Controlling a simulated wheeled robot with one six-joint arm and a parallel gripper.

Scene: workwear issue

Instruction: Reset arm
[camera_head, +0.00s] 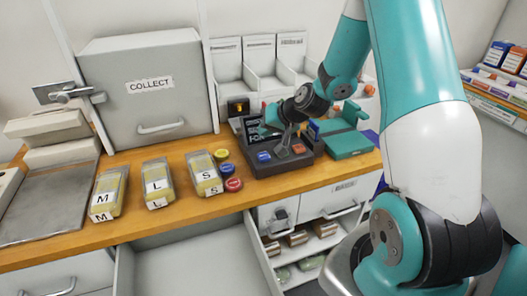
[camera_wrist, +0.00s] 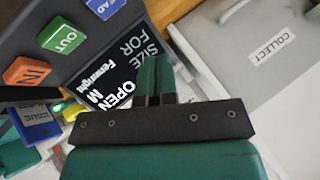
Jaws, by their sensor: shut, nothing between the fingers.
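My gripper (camera_head: 287,130) is over the dark console (camera_head: 272,168) on the wooden counter, with my teal arm reaching in from the right. In the wrist view my gripper's teal fingers (camera_wrist: 154,75) are together with nothing between them. The wrist view shows the console's screen (camera_wrist: 110,84) with partly readable white text including "SIZE FOR" and "OPEN M". Beside the screen are an orange IN button (camera_wrist: 27,72), a green OUT button (camera_wrist: 62,36) and a blue button (camera_wrist: 104,7). I cannot tell whether the fingers touch the console.
Yellow packs marked M (camera_head: 108,193), L (camera_head: 157,184) and S (camera_head: 204,174) stand left of the console, near coloured round discs (camera_head: 233,185). Behind is a grey COLLECT cabinet (camera_head: 150,110). An open drawer (camera_head: 195,262) juts out below the counter. A teal device (camera_head: 345,140) sits right.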

